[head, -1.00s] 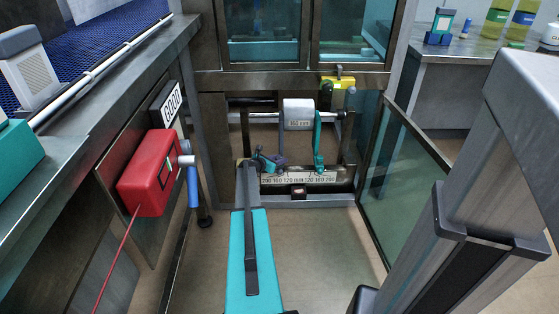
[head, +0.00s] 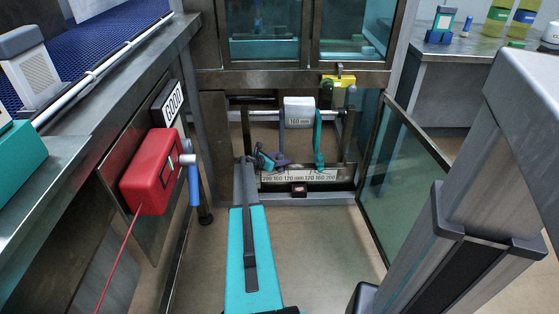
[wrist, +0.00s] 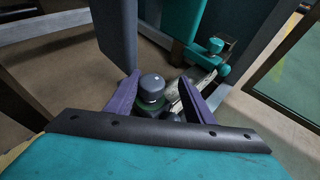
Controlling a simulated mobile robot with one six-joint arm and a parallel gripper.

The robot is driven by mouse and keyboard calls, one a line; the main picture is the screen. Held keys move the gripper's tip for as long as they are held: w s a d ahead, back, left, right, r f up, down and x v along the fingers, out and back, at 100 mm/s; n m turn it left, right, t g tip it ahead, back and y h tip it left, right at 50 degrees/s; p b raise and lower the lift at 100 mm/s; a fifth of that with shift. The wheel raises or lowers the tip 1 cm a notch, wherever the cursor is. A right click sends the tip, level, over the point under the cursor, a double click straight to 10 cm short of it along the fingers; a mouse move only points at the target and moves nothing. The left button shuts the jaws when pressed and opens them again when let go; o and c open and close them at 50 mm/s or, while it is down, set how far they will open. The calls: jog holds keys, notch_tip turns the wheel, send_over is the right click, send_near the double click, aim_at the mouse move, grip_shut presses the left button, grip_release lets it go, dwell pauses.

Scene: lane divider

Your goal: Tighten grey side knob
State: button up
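The grey side knob (wrist: 152,86) is a dark grey round cap above a green ring, seen in the wrist view. My gripper (wrist: 160,84) has two purple fingers, one on each side of the knob. They stand apart, with a visible gap between the knob and the right finger. Contact with the left finger cannot be told. The grey guide plate (wrist: 113,35) rises behind the knob; in the head view the grey guide (head: 282,125) hangs left of the teal guide (head: 318,140). My gripper (head: 275,163) is small there and partly hidden by my arm.
A teal knob (wrist: 215,45) sits beside the teal guide in the wrist view. A scale strip (head: 300,176) runs below the guides. A white 160 mm block (head: 299,112) is above. A red box (head: 150,172) with a blue handle (head: 193,186) is left; an open glass door (head: 402,185) is right.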

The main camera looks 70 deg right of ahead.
aim_at(280, 158)
jog(key=shift+w, duration=0.2)
jog(key=shift+w+a+r, duration=0.15)
jog(key=shift+w+a, duration=0.05)
jog(key=shift+a, duration=0.05)
jog(key=p+v, duration=0.1)
jog(key=v, duration=0.4)
jog(key=shift+a+r+p, duration=0.25)
jog(key=shift+a+p, duration=0.1)
jog(key=shift+a, duration=0.05)
jog(key=shift+w+a+r, duration=0.1)
jog(key=shift+w+a, duration=0.15)
jog(key=shift+a, duration=0.1)
